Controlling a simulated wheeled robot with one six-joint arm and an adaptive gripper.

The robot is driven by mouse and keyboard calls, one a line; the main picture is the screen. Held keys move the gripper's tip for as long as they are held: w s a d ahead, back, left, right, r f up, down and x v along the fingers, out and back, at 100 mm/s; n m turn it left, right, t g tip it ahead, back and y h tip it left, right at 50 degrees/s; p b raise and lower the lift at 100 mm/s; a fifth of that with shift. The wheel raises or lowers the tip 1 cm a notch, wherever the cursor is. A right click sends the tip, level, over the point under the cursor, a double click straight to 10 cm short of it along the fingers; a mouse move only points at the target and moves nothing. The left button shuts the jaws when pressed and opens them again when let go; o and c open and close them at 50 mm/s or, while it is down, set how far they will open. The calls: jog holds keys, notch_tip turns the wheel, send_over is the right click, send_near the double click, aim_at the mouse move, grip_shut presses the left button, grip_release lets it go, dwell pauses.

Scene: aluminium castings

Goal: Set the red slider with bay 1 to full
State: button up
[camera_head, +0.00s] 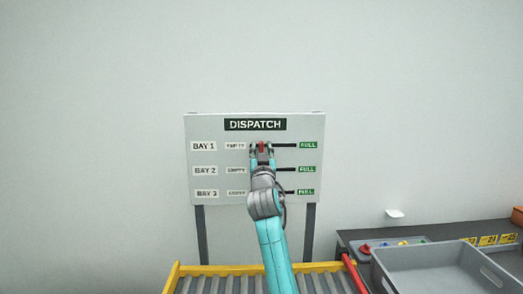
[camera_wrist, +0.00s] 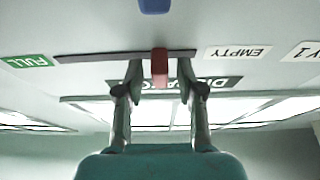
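The grey dispatch board (camera_head: 218,124) has a bay 1 row with a white EMPTY label (camera_head: 235,146) on the left and a green FULL label (camera_head: 308,145) on the right. The red slider (camera_head: 261,146) sits on the bay 1 track (camera_head: 286,145), nearer EMPTY. In the upside-down wrist view, the red slider (camera_wrist: 159,66) stands between the two fingers of my gripper (camera_wrist: 160,68), with a visible gap on each side. My gripper (camera_head: 261,150) is open around the slider. In that view the FULL label (camera_wrist: 28,61) is at the left.
A blue slider (camera_wrist: 155,5) shows at the top edge of the wrist view, on the neighbouring row. Below the board is a roller conveyor (camera_head: 225,284) with a yellow frame. A grey bin (camera_head: 440,270) stands on the dark bench at right. The bay 1 track toward FULL looks clear.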

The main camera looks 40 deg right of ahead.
grip_shut()
jog(key=s+d, duration=0.1)
jog(key=d, duration=0.1)
jog(key=s+d, duration=0.1)
jog(key=d, duration=0.1)
jog(key=s+d, duration=0.2)
jog(key=shift+f, duration=0.1)
jog(key=shift+o, duration=1.4)
grip_release()
jog(key=shift+s+d, duration=0.15)
send_near(284, 142)
jog(key=v, duration=0.5)
jog(key=shift+s+a, duration=0.25)
jog(key=shift+s, duration=0.05)
jog(key=shift+s, duration=0.1)
